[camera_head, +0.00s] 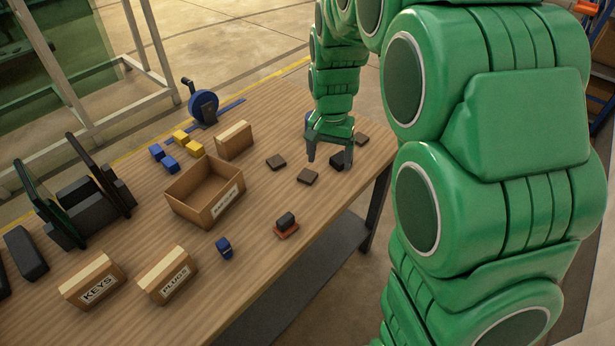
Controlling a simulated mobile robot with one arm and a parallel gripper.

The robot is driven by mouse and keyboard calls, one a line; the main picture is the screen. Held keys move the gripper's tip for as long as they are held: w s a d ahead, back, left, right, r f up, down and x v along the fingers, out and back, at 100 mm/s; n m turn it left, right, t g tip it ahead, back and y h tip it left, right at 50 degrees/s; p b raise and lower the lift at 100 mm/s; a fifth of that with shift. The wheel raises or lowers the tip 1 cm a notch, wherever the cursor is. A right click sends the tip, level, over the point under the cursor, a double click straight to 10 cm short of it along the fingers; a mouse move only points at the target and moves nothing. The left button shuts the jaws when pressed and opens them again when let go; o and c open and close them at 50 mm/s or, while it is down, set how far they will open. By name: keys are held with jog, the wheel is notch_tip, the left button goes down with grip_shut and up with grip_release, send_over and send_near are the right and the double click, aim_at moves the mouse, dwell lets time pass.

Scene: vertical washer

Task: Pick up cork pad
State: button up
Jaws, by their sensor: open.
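Three flat dark brown square pads lie on the wooden table: one on the left (276,162), one nearer the front (307,176), and one at the far right (362,139). They look alike, and I cannot tell which is the cork pad. My gripper (330,161) is open and points down among them, with no pad visibly held. The front pad lies just below and left of its fingers. A small black block (337,161) shows between the fingers, partly hidden by the right one. The height of the fingertips above the table is hard to tell.
An open cardboard box (180,205) stands left of the pads. A dark block on an orange base (286,225) and a small blue object (224,248) sit nearer the front. Boxes labelled KEYS (92,280) and PLUGS (167,275) stand front left. The table's right edge is close by.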

jog(key=m, duration=0.2)
send_near(307, 175)
jog(key=shift+s+a+f+t, duration=0.2)
jog(key=shift+s+f+t, duration=0.1)
jog(key=shift+d+f, duration=0.15)
jog(key=shift+f, duration=1.8)
jog(key=shift+d+f, duration=0.2)
jog(key=shift+f, duration=1.75)
jog(key=c, duration=1.1)
